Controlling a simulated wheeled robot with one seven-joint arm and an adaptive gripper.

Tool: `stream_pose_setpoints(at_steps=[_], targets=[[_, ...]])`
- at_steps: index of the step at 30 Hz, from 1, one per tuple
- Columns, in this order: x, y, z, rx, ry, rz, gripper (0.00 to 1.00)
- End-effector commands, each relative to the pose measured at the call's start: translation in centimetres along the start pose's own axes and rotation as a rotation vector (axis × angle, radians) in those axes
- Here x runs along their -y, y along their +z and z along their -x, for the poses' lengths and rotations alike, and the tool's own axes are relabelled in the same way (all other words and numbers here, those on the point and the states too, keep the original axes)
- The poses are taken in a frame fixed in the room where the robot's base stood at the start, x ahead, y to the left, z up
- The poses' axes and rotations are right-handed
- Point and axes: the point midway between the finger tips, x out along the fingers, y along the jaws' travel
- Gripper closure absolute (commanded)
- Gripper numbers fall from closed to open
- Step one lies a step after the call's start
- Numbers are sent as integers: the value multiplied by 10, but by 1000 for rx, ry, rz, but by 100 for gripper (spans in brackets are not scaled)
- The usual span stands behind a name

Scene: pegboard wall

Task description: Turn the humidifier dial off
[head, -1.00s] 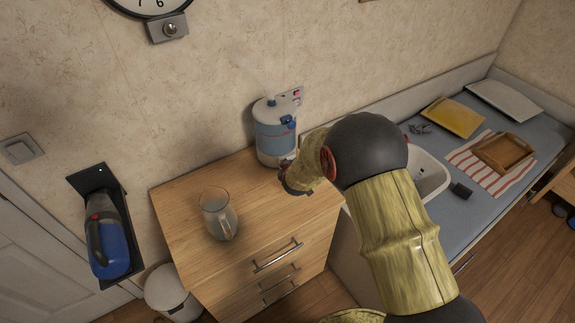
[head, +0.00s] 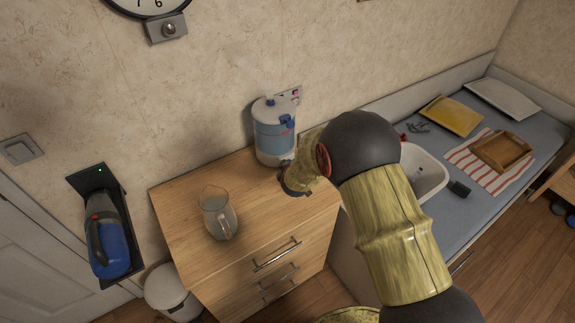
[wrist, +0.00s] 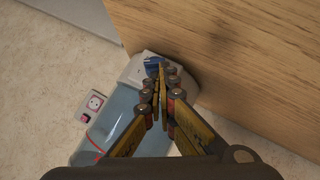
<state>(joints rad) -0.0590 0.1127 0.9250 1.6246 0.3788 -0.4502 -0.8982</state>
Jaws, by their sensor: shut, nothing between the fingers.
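The humidifier (head: 274,143) has a white body and a blue water tank and stands at the back right of the wooden dresser, against the wall. Its pale base shows in the wrist view (wrist: 133,72), with a blue dial (wrist: 152,66) on its front. My gripper (wrist: 160,68) is shut and empty. Its fingertips are right in front of the dial and partly cover it; I cannot tell whether they touch it. In the head view my gripper (head: 284,174) is low at the humidifier's front right, mostly hidden by my wrist. The dial's setting cannot be read.
A glass pitcher (head: 218,213) stands on the dresser (head: 180,200), left of my gripper. A wall socket (wrist: 95,102) with a red switch is behind the humidifier. A sink (head: 428,174) lies to the right. A blue handheld vacuum (head: 109,245) hangs at left.

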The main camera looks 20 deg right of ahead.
Motion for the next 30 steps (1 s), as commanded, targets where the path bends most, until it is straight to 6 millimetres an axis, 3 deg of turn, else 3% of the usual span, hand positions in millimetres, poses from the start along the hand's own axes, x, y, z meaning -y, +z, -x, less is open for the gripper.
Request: stream_pose_setpoints(at_steps=[12, 30], targets=[[7, 2, -1, 3, 4, 7, 100], [24, 11, -10, 2, 381, 385, 100]])
